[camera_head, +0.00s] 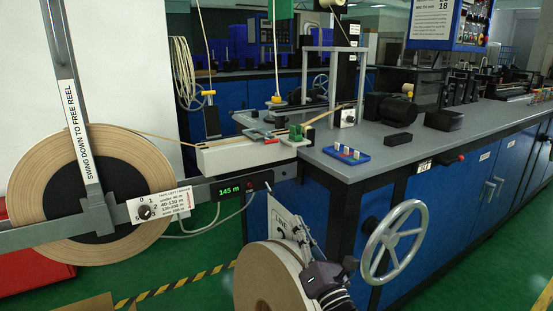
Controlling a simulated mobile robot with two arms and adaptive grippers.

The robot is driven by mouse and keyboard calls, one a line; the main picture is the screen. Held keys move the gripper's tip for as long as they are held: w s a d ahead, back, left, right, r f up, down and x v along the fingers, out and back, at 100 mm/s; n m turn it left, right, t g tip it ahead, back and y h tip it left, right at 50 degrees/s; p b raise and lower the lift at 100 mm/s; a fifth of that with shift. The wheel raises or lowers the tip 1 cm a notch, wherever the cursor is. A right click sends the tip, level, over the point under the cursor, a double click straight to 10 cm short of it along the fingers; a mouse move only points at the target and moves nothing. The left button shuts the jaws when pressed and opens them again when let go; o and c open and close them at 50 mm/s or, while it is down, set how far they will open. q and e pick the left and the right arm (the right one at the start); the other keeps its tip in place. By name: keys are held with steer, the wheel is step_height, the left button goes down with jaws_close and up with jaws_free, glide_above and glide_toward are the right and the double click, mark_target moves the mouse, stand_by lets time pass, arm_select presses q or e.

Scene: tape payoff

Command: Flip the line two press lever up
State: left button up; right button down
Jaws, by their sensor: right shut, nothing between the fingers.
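My right gripper (335,272) is at the bottom centre, dark and low in front of the bench. Its fingers are shut with nothing between them. It is beside a tan tape roll (262,280) in the foreground and left of a grey handwheel (394,241). I cannot tell for sure which part is the line two press lever. A small red handle (271,140) shows by the tape guide, and several black upright parts (460,92) stand farther back on the bench. My left gripper is not in view.
A large tape reel (130,160) with a grey swing arm (72,105) fills the left. A green readout (230,190) shows 145 m. The blue bench (375,165) bears a blue tray (346,154) and black blocks. Green floor is free at the lower right.

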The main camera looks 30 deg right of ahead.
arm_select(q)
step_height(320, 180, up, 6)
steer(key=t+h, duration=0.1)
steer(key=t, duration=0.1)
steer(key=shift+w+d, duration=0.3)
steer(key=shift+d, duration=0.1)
arm_select(e)
step_height(320, 180, up, 6)
steer(key=a+n+t+y, duration=0.1)
steer(key=n+t+y, duration=0.2)
steer(key=n, duration=0.6)
steer(key=shift+y, duration=0.4)
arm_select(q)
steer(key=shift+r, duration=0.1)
arm_select(e)
steer(key=shift+r, duration=0.1)
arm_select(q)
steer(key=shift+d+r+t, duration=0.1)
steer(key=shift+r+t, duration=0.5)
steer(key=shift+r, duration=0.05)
arm_select(e)
steer(key=s+r+x, duration=0.1)
steer(key=r+x, duration=0.1)
steer(key=x, duration=1)
steer(key=shift+r, duration=0.45)
